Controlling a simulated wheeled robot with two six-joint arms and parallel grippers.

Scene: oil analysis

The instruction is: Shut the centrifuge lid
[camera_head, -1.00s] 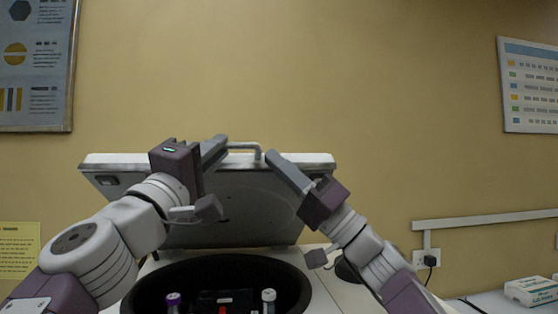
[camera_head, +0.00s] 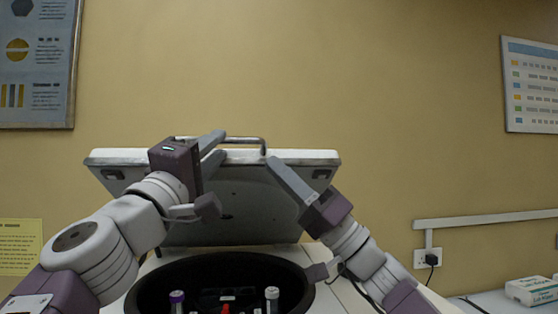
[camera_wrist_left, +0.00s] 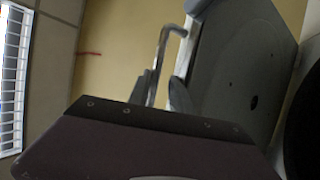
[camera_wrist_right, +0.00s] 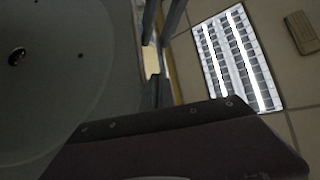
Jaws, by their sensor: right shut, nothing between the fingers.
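The centrifuge lid (camera_head: 240,200) stands raised and tilted back behind the dark round bowl (camera_head: 150,285). A metal bar handle (camera_head: 245,138) runs along its top edge, and part of it shows in the left wrist view (camera_wrist_left: 163,55). My left gripper (camera_head: 217,142) is at the lid's top edge, left of centre. Its fingers (camera_wrist_left: 162,92) are apart, with the handle's bar end close to or between them. My right gripper (camera_head: 272,163) is shut and empty, its tip in front of the lid's upper edge near the handle's right end. Its exact contact with the lid is unclear.
Several capped tubes, with purple (camera_head: 177,297) and white (camera_head: 272,294) caps, show in the bowl. A white box (camera_head: 532,291) lies on the bench at the far right. The wall behind carries posters and a socket (camera_head: 428,262). The space above the lid is clear.

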